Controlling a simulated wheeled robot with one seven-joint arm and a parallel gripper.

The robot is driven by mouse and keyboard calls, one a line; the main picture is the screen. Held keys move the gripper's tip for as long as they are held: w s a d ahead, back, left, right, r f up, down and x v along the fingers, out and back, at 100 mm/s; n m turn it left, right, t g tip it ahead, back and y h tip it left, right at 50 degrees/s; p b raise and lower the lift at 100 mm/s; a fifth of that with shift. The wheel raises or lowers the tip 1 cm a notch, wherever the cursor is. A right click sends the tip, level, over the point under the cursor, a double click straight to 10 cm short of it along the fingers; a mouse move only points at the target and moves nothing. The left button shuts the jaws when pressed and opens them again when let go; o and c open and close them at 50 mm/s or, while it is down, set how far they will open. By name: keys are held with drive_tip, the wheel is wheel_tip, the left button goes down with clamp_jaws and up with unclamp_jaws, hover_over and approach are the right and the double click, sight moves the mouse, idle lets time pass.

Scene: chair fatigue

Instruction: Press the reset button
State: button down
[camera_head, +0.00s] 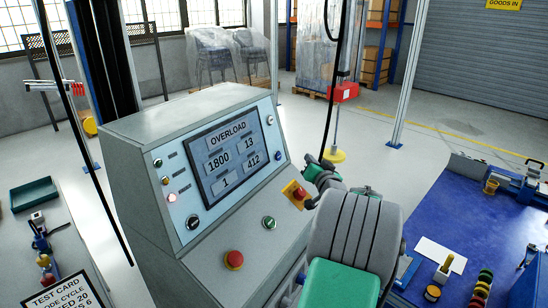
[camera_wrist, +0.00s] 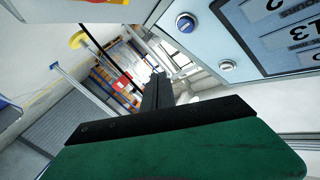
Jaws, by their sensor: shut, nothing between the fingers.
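The grey control console (camera_head: 150,128) carries a tilted panel with a screen (camera_head: 228,155) reading OVERLOAD, 1800, 13, 1 and 412. A blue button (camera_head: 278,156) sits at the panel's right edge, below a pale round control (camera_head: 269,119). The blue button also shows in the wrist view (camera_wrist: 186,23), with the pale one (camera_wrist: 227,65) near it. I cannot read which control is labelled reset. My gripper (camera_head: 314,168) is to the right of the blue button, apart from it. Its dark fingers (camera_wrist: 158,90) are shut and empty.
A red mushroom button (camera_head: 233,260), a green switch (camera_head: 269,222) and a yellow-and-red switch (camera_head: 296,194) are on the console's lower part, the last close to my gripper. A blue workbench (camera_head: 440,215) stands right. A red box (camera_head: 343,92) hangs behind. Open floor lies beyond.

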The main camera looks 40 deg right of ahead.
sight(279, 156)
drive_tip(key=shift+s+d, duration=0.1)
drive_tip(key=shift+s, duration=0.05)
drive_tip(key=shift+w+a+f+p, duration=0.25)
drive_tip(key=shift+w+a+f, duration=0.15)
drive_tip(key=shift+w, duration=0.95)
drive_tip(key=shift+w+a+f+p, duration=0.3)
drive_tip(key=shift+w+a, duration=0.15)
drive_tip(key=shift+w, duration=0.95)
drive_tip(key=shift+w+a+f+p, duration=0.2)
drive_tip(key=shift+w+a+f, duration=0.2)
drive_tip(key=shift+w, duration=0.95)
drive_tip(key=shift+w+a+b, duration=0.15)
drive_tip(key=shift+w+b, duration=0.2)
drive_tip(key=shift+w, duration=0.05)
drive_tip(key=shift+w+a+f, duration=0.15)
drive_tip(key=shift+w, duration=0.2)
drive_tip(key=shift+s+b, duration=0.1)
drive_tip(key=shift+b, duration=0.25)
drive_tip(key=shift+s+d+r+b, duration=0.1)
drive_tip(key=shift+s+d+b, duration=0.1)
drive_tip(key=shift+s, duration=0.15)
drive_tip(key=shift+s+d+r+b, duration=0.1)
drive_tip(key=shift+s+b, duration=0.05)
drive_tip(key=shift+s, duration=0.15)
